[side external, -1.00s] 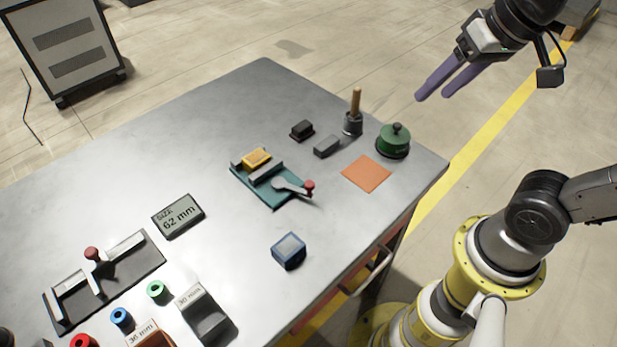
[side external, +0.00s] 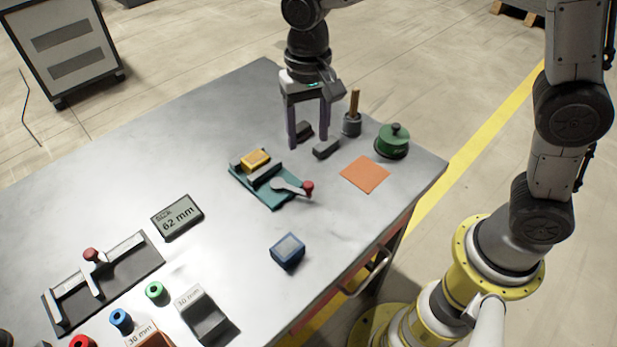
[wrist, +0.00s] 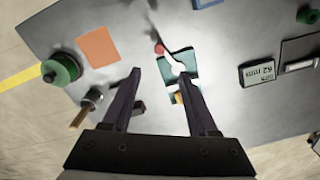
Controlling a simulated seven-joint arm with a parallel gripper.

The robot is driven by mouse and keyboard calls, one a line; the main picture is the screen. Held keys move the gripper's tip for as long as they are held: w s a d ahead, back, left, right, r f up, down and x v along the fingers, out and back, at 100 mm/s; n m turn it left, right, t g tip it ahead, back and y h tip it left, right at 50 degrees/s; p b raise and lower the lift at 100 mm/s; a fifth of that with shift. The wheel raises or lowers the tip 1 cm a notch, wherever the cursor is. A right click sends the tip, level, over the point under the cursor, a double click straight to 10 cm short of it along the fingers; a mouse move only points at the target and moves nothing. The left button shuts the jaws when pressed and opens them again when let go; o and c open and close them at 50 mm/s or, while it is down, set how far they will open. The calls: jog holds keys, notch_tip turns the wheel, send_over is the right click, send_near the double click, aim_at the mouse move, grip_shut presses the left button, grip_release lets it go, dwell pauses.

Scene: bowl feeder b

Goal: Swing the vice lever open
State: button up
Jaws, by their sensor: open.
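The vice (side external: 272,187) has a teal base and grey jaws, with a yellow block (side external: 256,159) at its back jaw. Its grey lever (side external: 288,186) ends in a red knob (side external: 308,187) that points right in the side view. In the wrist view the lever (wrist: 170,60) and red knob (wrist: 159,49) show ahead of the fingertips. My gripper (side external: 308,140) points down behind the vice, above the table near a dark block, apart from the lever. In the wrist view my gripper (wrist: 162,72) is open with nothing between its purple fingers.
An orange square (side external: 365,174) lies flat. A blue box (side external: 288,251) stands in front; the table around it is clear.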

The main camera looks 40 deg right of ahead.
aim_at(308, 184)
notch_tip(308, 184, down, 13)
jog(key=shift+r, duration=0.1)
dwell(0.3)
jog(key=shift+c, duration=0.3)
grip_shut()
dwell(1.1)
